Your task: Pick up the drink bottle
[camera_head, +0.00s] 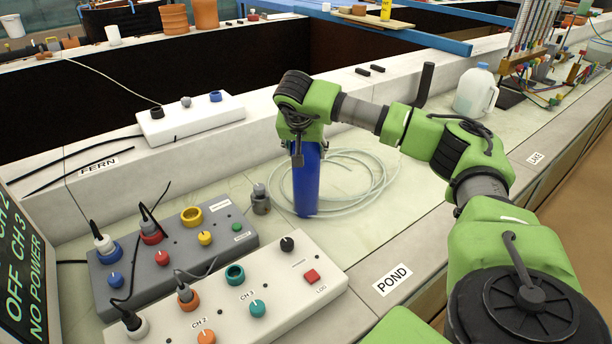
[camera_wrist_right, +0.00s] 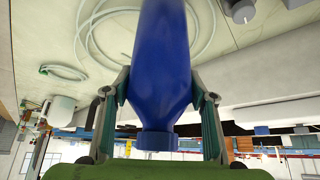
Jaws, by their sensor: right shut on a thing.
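The drink bottle (camera_head: 306,184) is blue and stands upright on the pale bench top in the head view. In the right wrist view the bottle (camera_wrist_right: 160,70) fills the middle, with its cap end toward the gripper. My right gripper (camera_head: 299,146) is over the bottle's top, its arm coming in from the right. In the wrist view the right gripper's fingers (camera_wrist_right: 160,100) are shut on the bottle near its shoulder, one on each side. The bottle's top is hidden by the gripper in the head view. My left gripper is not in view.
A coiled clear hose (camera_head: 362,178) lies behind and right of the bottle. A small grey fitting (camera_head: 261,200) stands close to its left. Control boxes, one grey (camera_head: 165,262) and one white (camera_head: 232,316), are at front left. A milk jug (camera_head: 476,92) stands at back right.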

